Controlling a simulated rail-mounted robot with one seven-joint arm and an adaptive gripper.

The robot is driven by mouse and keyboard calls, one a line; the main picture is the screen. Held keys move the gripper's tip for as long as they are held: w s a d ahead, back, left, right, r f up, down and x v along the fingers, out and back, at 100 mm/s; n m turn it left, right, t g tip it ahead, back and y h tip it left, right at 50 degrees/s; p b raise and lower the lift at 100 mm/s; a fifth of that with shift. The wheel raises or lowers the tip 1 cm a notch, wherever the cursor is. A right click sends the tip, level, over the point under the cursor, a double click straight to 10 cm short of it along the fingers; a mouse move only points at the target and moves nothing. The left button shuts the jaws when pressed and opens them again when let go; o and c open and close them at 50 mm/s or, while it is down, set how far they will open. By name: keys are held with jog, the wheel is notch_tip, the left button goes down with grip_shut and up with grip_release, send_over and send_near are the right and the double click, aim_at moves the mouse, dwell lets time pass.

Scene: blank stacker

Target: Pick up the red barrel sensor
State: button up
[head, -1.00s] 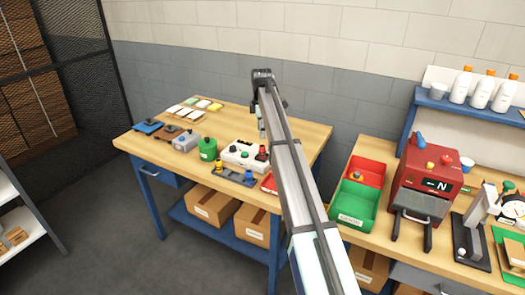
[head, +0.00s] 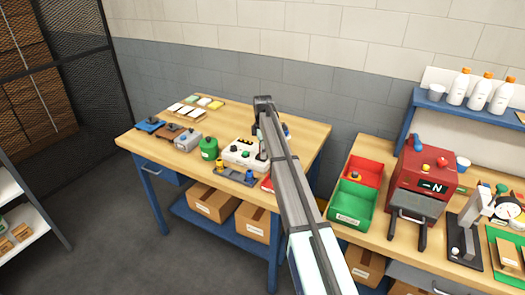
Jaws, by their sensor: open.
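I cannot make out the red barrel sensor for certain; my arm covers part of the bench. A dark rack (head: 235,175) near the bench's front edge carries a yellow-topped piece (head: 220,163) and a blue-topped piece (head: 250,176). A red tray or flat piece (head: 267,184) shows partly beside my arm. My gripper (head: 262,153) hangs below the arm's end, small and partly hidden, at the right side of a white control box (head: 240,153). It is open, and I see nothing held in it.
A green canister (head: 209,148), a grey box (head: 187,141) and several pale cards stand on the left bench (head: 150,145). Red (head: 363,171) and green (head: 353,204) bins and a red press (head: 425,178) occupy the right bench.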

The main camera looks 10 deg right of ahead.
grip_shut()
dwell(0.3)
